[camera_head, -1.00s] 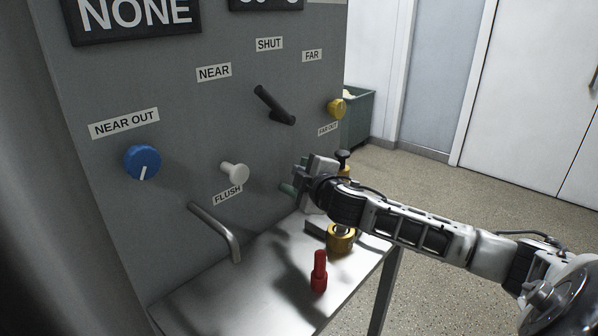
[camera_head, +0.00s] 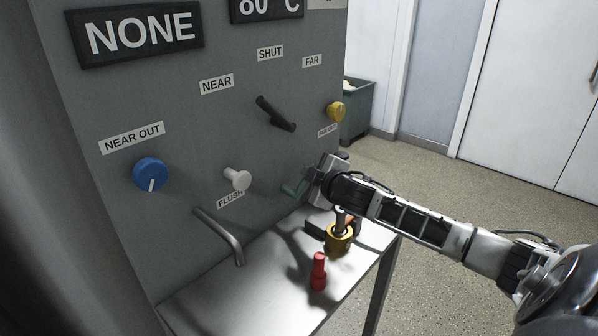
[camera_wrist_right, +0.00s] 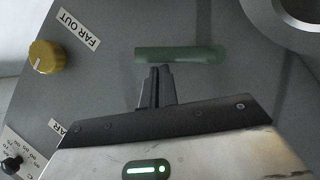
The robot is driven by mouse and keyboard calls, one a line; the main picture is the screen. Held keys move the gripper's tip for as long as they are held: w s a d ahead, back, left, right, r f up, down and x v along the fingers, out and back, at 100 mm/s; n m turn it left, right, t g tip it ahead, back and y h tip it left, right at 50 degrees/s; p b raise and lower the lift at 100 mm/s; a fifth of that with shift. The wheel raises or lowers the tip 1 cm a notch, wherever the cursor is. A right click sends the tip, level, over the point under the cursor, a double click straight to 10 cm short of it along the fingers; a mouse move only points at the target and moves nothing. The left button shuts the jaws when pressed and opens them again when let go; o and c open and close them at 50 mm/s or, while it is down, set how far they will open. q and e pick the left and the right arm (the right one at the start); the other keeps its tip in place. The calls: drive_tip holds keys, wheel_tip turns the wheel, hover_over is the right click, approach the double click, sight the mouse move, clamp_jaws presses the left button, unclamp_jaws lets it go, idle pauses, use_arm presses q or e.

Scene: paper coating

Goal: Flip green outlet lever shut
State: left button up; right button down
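The green outlet lever (camera_head: 293,187) sticks out low on the grey machine panel, right of the FLUSH label. In the right wrist view the green lever (camera_wrist_right: 178,54) lies crosswise, just beyond my fingertips. My right gripper (camera_head: 311,178) is beside the lever in the head view, its fingers partly hidden. In the wrist view the right gripper (camera_wrist_right: 158,70) has its two fingers close together with nothing between them. The tips are next to the lever's underside in the picture; I cannot tell whether they touch. My left gripper is not in view.
A metal shelf (camera_head: 250,285) below holds a red peg-like piece (camera_head: 318,272) and a brass piece (camera_head: 339,238). A bent metal spout (camera_head: 220,237), white FLUSH knob (camera_head: 237,179), blue knob (camera_head: 150,174), black lever (camera_head: 275,114) and yellow knob (camera_head: 335,112) project from the panel.

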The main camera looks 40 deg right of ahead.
use_arm(q)
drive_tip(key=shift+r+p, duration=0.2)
drive_tip(key=shift+p, duration=0.15)
use_arm(e)
drive_tip(key=shift+w+d+f, duration=0.1)
drive_tip(key=shift+d+f, duration=0.15)
drive_tip(key=shift+d, duration=0.2)
drive_tip(key=shift+d+f, duration=0.2)
drive_tip(key=shift+d, duration=0.25)
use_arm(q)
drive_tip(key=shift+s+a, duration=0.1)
